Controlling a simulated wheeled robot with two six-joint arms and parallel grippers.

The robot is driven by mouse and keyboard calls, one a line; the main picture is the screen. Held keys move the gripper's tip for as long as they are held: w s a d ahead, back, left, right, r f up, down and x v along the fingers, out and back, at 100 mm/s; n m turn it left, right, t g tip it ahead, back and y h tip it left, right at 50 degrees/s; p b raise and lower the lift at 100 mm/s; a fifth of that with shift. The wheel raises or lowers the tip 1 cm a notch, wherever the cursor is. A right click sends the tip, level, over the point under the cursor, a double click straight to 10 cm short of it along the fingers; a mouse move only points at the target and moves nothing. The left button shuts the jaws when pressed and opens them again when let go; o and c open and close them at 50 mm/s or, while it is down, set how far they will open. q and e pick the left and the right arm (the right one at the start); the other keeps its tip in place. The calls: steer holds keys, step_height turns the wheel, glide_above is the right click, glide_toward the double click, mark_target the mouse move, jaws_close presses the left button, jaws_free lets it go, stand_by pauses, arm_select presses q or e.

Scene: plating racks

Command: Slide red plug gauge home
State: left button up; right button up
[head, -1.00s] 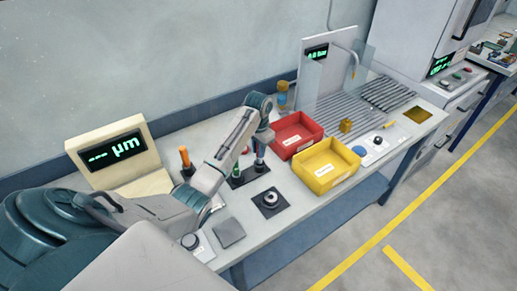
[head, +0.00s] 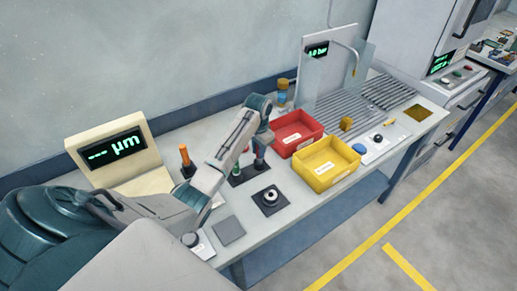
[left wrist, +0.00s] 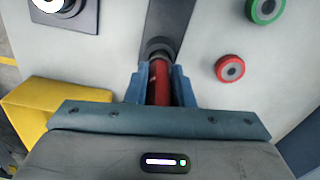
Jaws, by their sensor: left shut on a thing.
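My left gripper (left wrist: 160,82) is shut on the red plug gauge (left wrist: 160,92), which stands between its two blue-grey fingers. The gauge's lower end points at a dark round part on a black rack (left wrist: 172,22). In the head view the red gauge (head: 259,163) shows just under the gripper, over the right part of the black rack (head: 249,172). I cannot tell how deep its end sits. A green piece (head: 236,170) stands at the rack's left end. My right gripper is not in view.
A black square base with a metal ring (head: 270,197) lies in front of the rack. Red (head: 297,146) and yellow (head: 325,178) bins stand to the right. An orange-handled tool (head: 185,157) and a µm display (head: 113,148) are at left. Green (left wrist: 265,10) and red (left wrist: 230,67) rings show in the wrist view.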

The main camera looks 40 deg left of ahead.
arm_select(q)
steer(key=shift+f, duration=0.45)
steer(key=shift+f, duration=0.55)
stand_by(0.3)
steer(key=o, duration=1)
step_height(320, 180, up, 5)
steer(key=shift+w+f+b, duration=0.1)
steer(key=shift+f+b, duration=0.05)
steer(key=shift+b, duration=1.05)
step_height(320, 180, up, 5)
steer(key=shift+r+p, duration=0.1)
steer(key=shift+p, duration=0.9)
steer(key=shift+r+p, duration=0.5)
